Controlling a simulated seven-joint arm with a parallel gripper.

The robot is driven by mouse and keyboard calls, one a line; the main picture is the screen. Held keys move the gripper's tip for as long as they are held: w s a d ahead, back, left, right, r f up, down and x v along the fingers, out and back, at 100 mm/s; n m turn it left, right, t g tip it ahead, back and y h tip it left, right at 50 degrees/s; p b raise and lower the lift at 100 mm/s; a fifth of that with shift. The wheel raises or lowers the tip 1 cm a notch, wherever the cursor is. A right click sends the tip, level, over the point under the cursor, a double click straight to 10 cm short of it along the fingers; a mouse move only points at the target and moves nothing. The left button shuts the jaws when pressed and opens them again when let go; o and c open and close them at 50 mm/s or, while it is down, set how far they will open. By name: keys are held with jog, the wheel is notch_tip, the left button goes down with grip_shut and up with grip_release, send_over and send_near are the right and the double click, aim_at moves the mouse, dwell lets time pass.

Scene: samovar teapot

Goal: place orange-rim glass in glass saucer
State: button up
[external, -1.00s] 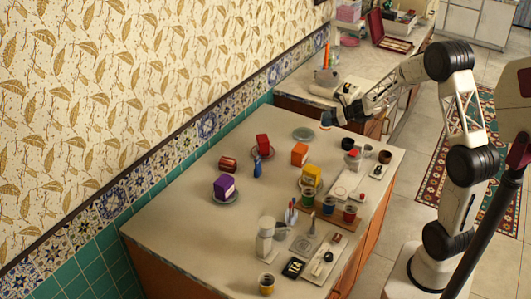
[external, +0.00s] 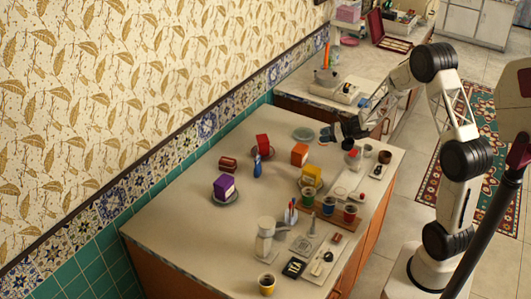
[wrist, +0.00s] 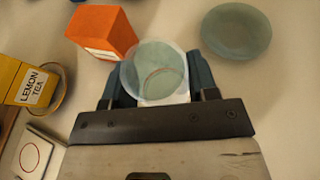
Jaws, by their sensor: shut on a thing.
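My gripper (external: 333,136) is shut on the orange-rim glass (external: 324,142), held near the back right of the counter. In the wrist view, the clear round glass (wrist: 153,72) sits between the two fingers (wrist: 160,84), with a thin reddish ring showing. I cannot tell whether its base touches the counter. The glass saucer (external: 303,134) is a pale green disc, empty, just left of my gripper in the external view. In the wrist view the saucer (wrist: 236,30) lies ahead and to the right, apart from the glass.
An orange box (external: 299,154) stands close to the glass. A yellow lemon tea box (wrist: 30,85) is on a plate farther left in the wrist view. A red-lidded jar (external: 351,155) and several cups stand near the right edge. Bare counter surrounds the saucer.

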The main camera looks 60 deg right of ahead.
jog(key=shift+w, duration=0.1)
jog(key=w+d, duration=0.2)
jog(key=w, duration=0.2)
jog(key=w+d+f, duration=0.1)
jog(key=w+d, duration=0.1)
jog(key=w, duration=0.3)
jog(key=w+d, duration=0.3)
jog(key=w, duration=0.2)
jog(key=shift+f, duration=0.25)
jog(key=shift+f, duration=0.1)
jog(key=shift+f, duration=1.65)
jog(key=shift+f, duration=0.1)
jog(key=o, duration=0.9)
jog(key=shift+o, duration=0.2)
